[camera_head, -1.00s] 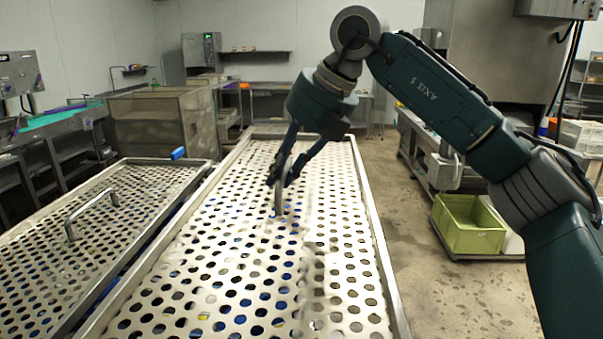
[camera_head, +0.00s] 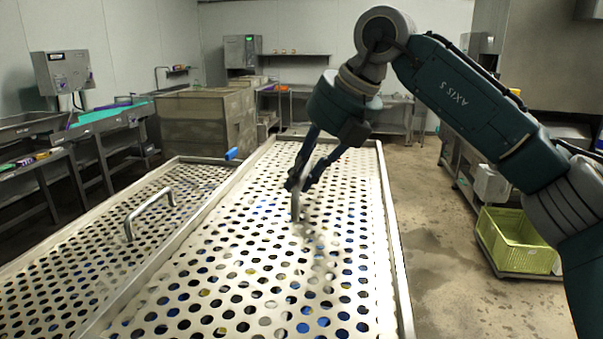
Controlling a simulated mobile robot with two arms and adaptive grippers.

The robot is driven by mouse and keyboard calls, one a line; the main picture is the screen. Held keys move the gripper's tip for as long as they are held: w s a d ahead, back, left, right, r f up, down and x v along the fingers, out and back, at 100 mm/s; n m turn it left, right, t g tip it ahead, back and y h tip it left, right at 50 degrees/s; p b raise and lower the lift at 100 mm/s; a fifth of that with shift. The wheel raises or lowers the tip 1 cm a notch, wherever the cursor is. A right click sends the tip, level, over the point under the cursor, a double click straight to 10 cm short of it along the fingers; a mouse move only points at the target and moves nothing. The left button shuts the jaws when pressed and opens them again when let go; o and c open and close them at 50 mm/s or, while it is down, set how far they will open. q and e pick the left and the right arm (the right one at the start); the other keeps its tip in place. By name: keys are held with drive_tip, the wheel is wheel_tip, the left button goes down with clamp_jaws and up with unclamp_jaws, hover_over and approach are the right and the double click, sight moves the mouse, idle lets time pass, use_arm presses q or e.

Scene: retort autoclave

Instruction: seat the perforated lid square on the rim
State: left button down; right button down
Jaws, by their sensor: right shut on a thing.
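The perforated lid (camera_head: 255,275) is a pale metal sheet with round holes, lying over the right-hand long basket. The basket's metal rim (camera_head: 389,222) shows along its right, far and left sides. Blue contents show through some holes. My right gripper (camera_head: 297,188) is shut on the lid's upright handle (camera_head: 296,206), reaching down from above and behind it. The sheet looks about level with the rim, but I cannot tell whether it rests fully on it. The lid's near end is out of the picture. My left gripper is not in view.
A second basket with a perforated lid (camera_head: 75,245) and a bar handle (camera_head: 146,208) stands close on the left. A small blue piece (camera_head: 231,153) sits between their far ends. A yellow-green crate (camera_head: 515,240) stands on the right, with open floor (camera_head: 425,240) before it.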

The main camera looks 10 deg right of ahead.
drive_tip(key=shift+w+a+f+b, duration=0.1)
drive_tip(key=shift+f+b, duration=0.3)
drive_tip(key=shift+f, duration=0.15)
drive_tip(key=shift+f+b, duration=0.4)
drive_tip(key=shift+f, duration=0.15)
drive_tip(key=shift+f+b, duration=2.35)
drive_tip(key=shift+f, duration=0.55)
drive_tip(key=shift+f+b, duration=0.3)
drive_tip(key=shift+f, duration=0.05)
